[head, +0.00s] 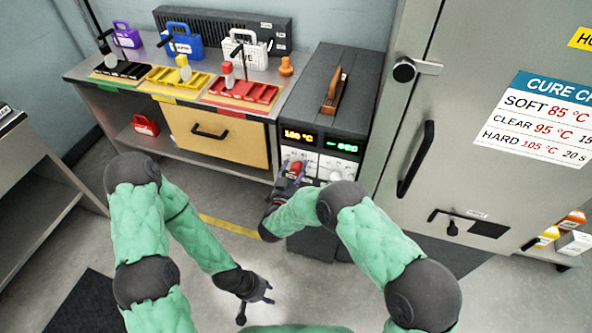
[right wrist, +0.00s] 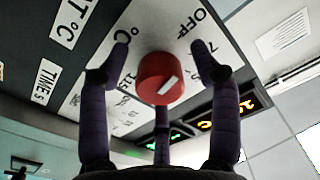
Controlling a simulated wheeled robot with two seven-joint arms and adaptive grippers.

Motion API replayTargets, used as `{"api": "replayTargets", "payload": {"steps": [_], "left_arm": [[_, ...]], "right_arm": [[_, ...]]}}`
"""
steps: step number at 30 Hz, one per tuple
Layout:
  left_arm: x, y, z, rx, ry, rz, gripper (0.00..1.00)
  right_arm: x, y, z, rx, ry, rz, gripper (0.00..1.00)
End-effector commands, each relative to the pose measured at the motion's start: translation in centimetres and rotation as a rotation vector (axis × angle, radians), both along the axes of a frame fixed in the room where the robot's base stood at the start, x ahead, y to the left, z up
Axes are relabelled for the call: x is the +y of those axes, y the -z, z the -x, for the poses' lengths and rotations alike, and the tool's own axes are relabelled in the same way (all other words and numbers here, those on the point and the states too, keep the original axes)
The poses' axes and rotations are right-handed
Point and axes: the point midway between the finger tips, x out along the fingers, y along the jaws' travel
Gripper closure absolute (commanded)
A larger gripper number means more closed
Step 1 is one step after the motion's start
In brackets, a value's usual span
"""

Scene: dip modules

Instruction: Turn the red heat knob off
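The red heat knob (head: 297,167) is on the white front panel of the dark unit, and it fills the middle of the right wrist view (right wrist: 162,78). Its white pointer mark slants up to the right. The printed OFF label (right wrist: 197,18) and a 70 mark lie above and right of it. My right gripper (head: 289,176) is at the knob. Its fingers (right wrist: 163,56) are spread around the knob, with gaps visible at both sides; contact of the lower finger cannot be told. My left gripper (head: 257,300) hangs low over the floor, open and empty.
An orange display (head: 299,135) reads 105 °C, beside a green display (head: 340,146). A pale knob (head: 335,175) is right of the red one. A brown-handled object (head: 334,92) stands on the unit. A grey cabinet (head: 470,60) is at right; a bench with coloured trays (head: 240,92) at left.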

Motion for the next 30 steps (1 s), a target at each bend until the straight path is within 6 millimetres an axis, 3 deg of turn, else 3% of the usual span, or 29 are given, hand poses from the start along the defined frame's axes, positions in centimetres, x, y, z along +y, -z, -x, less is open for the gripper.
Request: {"api": "replayTargets", "payload": {"steps": [8, 21, 30], "left_arm": [[0.0, 0.0, 0.0, 0.000, 0.000, 0.000, 0.60], [0.0, 0.0, 0.0, 0.000, 0.000, 0.000, 0.60], [0.0, 0.0, 0.0, 0.000, 0.000, 0.000, 0.60]], "right_arm": [[0.4, 0.0, 1.0, 0.001, -0.001, 0.000, 0.37], [2.2, 0.0, 6.6, 0.000, -0.002, 0.001, 0.37], [2.3, 0.0, 7.1, 0.000, 0.000, 0.000, 0.37]]}}
